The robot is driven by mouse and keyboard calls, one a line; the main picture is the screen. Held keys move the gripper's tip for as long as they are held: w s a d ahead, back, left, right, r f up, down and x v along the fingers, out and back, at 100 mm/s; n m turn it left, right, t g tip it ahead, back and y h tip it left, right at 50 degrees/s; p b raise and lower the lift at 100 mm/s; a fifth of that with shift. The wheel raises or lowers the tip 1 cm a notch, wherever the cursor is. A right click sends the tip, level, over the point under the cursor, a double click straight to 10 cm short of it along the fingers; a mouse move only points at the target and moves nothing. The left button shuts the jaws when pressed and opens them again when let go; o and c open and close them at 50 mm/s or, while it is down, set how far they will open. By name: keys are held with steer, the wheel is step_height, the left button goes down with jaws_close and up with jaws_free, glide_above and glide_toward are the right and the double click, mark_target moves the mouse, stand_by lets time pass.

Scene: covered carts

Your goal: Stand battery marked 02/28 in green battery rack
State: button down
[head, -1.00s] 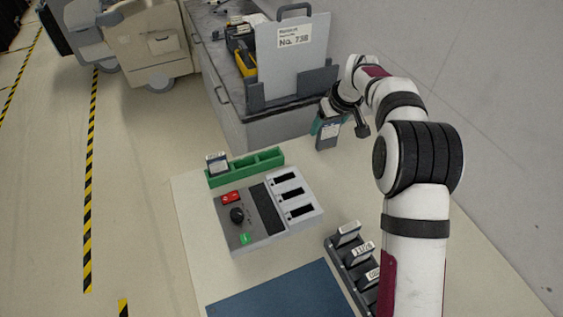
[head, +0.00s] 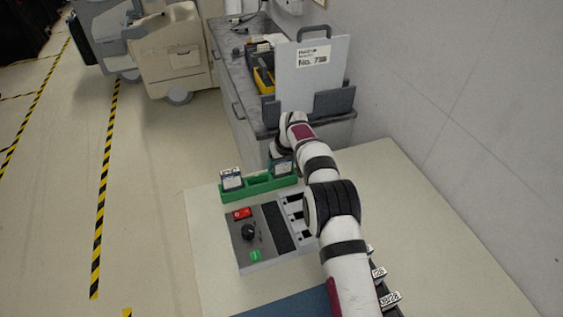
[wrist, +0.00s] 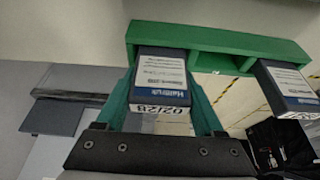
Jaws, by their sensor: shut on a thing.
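My gripper (wrist: 162,78) has green fingers shut on the sides of a dark blue and grey battery (wrist: 163,97) with a white label, marked 02/28. In the head view the held battery (head: 284,168) is upright at the right end of the green battery rack (head: 260,187). In the wrist view its far end meets the end compartment of the rack (wrist: 225,42); I cannot tell how deep it sits. A second battery (head: 231,178) stands in the rack's left end, also in the wrist view (wrist: 287,84). The middle compartment looks empty.
A grey charger (head: 262,235) with a red switch, a dial and slots stands in front of the rack. More batteries (head: 389,299) stand in a dark holder, partly behind my arm. A grey cabinet with a sign board (head: 310,75) is behind the table.

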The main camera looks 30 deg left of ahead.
jaws_free()
steer(key=shift+f, duration=0.1)
steer(key=v, duration=1.1)
steer(key=s+d+r+m, duration=0.2)
steer(key=s+d+r, duration=0.1)
steer(key=d, duration=0.2)
steer(key=s+d+r+m+g+h, duration=0.1)
steer(key=s+d+r, duration=0.2)
steer(key=d, duration=0.3)
steer(key=s+d+r+m, duration=0.2)
steer(key=d+r, duration=0.2)
steer(key=d, duration=0.1)
steer(key=s+d+r+m+g, duration=0.1)
steer(key=s+d+m, duration=0.4)
steer(key=s+d, duration=0.8)
steer(key=s+d+f+m, duration=0.1)
steer(key=s+m, duration=0.1)
steer(key=s, duration=0.6)
steer(key=s+f+m+g, duration=0.1)
steer(key=s+f+m, duration=0.1)
steer(key=s, duration=0.6)
steer(key=shift+d+f+m, duration=0.3)
steer(key=shift+d+f, duration=0.05)
steer(key=shift+d, duration=0.05)
